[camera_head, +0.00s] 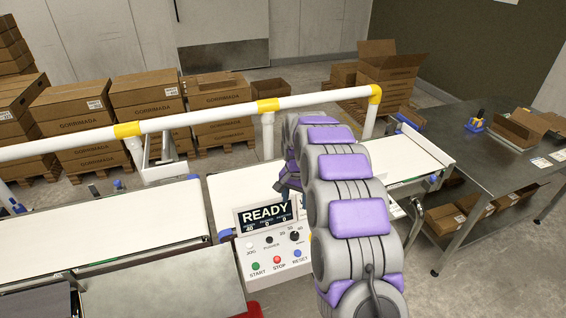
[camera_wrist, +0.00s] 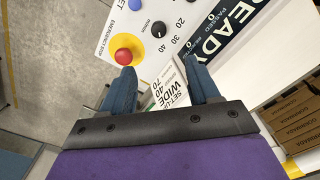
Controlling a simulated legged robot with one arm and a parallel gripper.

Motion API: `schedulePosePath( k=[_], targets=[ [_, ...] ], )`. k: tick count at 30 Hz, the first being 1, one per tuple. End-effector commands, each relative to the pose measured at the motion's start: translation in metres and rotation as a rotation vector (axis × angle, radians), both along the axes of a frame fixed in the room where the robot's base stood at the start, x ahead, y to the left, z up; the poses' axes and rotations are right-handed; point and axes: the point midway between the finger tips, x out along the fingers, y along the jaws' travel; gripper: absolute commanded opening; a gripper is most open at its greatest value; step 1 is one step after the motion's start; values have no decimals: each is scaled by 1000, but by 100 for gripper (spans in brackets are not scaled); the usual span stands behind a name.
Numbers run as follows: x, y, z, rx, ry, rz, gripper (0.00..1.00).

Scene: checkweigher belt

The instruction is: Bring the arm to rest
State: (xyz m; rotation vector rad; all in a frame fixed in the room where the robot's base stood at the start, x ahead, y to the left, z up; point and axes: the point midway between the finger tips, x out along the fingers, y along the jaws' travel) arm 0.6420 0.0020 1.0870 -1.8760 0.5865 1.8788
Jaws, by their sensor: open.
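My gripper (camera_wrist: 160,80) is open, its two blue fingers apart, with nothing held between them. It hangs over the checkweigher's control panel (camera_wrist: 130,28). A white card (camera_wrist: 170,88) reading "SETUP WIDE 40 70" shows beyond the fingers. The red emergency stop knob (camera_wrist: 124,54) on its yellow base is just past the left fingertip. In the head view, my grey and purple arm reaches forward over the right part of the control panel (camera_head: 268,250) and hides some of it. Only a little of my gripper (camera_head: 284,184) shows there, left of the arm. The display (camera_head: 265,213) reads READY.
A white rail (camera_head: 200,115) with yellow joints runs behind the panel. A white belt (camera_head: 100,240) lies to the left, another (camera_head: 405,155) to the right. A metal table (camera_head: 490,150) stands at the right. Stacked cartons (camera_head: 145,100) line the back. Floor (camera_head: 500,270) is clear at front right.

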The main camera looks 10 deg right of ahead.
Motion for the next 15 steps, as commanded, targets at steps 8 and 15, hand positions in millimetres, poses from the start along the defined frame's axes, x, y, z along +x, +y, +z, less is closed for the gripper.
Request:
schedulePosePath(
  k=[8, 15],
  targets=[
    [-20, 2, 19, 5, 5, 36, 61],
    [-83, 6, 62, 17, 26, 144, 61]
  ],
)
